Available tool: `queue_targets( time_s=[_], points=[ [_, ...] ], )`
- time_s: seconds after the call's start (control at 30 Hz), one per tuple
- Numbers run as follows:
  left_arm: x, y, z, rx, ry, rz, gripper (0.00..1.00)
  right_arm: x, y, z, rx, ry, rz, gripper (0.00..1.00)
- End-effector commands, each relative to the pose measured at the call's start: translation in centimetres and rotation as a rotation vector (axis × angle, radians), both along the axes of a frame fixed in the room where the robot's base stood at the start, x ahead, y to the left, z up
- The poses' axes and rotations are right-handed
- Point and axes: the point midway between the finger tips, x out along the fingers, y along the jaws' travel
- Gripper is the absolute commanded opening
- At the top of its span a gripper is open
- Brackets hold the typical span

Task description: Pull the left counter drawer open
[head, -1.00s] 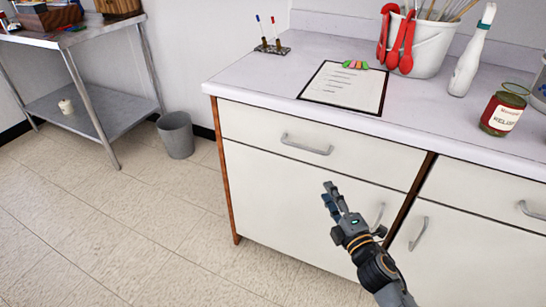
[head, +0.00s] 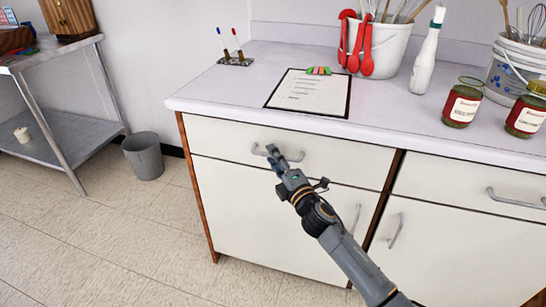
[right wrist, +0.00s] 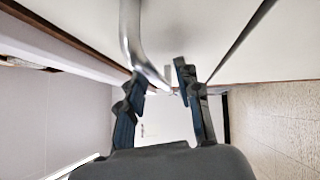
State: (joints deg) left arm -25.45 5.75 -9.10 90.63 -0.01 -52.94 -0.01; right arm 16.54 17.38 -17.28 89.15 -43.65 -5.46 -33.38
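The left counter drawer (head: 225,143) has a white front and is closed, flush above a cabinet door. Its grey bar handle (head: 296,157) runs across the front. My right gripper (head: 276,158) is at the handle, covering the handle's middle in the head view. In the right wrist view the handle (right wrist: 131,30) reaches down toward the space between the two fingertips. The fingers (right wrist: 162,88) are apart, so the gripper is open. I cannot tell whether a finger touches the handle. My left gripper is not in view.
On the white countertop (head: 225,85) are a clipboard sheet (head: 305,95), a white bucket with red utensils (head: 388,48), a white bottle (head: 427,55) and jars (head: 463,103). A grey bin (head: 144,158) and a metal table (head: 65,125) stand left. Floor before the drawer is clear.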

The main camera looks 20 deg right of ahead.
Motion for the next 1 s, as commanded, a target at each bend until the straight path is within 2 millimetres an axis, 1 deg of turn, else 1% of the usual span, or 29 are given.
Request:
queue_targets(
  time_s=[0.03, 0.13, 0.37, 0.4, 0.47, 0.5, 0.57, 0.87, 1.0],
  points=[
    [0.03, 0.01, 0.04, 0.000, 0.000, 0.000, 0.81, 0.39, 0.11, 0.06, 0.000, -0.001, 0.000, 0.34],
    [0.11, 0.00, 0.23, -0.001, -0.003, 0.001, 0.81, 0.76, 0.20, 0.13, 0.001, -0.001, 0.001, 0.34],
    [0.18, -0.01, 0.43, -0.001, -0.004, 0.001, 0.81, 0.83, 0.19, 0.14, 0.001, 0.000, 0.001, 0.34],
    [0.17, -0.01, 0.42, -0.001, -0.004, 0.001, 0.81, 0.82, 0.19, 0.14, 0.001, 0.000, 0.001, 0.32],
    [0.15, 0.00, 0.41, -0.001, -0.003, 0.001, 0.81, 0.82, 0.19, 0.13, 0.001, 0.000, 0.000, 0.20],
    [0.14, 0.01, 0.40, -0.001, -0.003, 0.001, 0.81, 0.81, 0.18, 0.13, 0.001, 0.000, 0.000, 0.11],
    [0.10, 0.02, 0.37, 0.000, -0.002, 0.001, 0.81, 0.81, 0.18, 0.13, 0.001, 0.000, 0.000, 0.00],
    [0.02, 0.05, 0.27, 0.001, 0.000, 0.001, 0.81, 0.79, 0.18, 0.11, 0.001, 0.000, 0.000, 0.00],
    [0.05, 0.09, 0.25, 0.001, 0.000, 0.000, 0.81, 0.72, 0.59, 0.07, 0.002, 0.001, 0.000, 0.00]
  ],
)
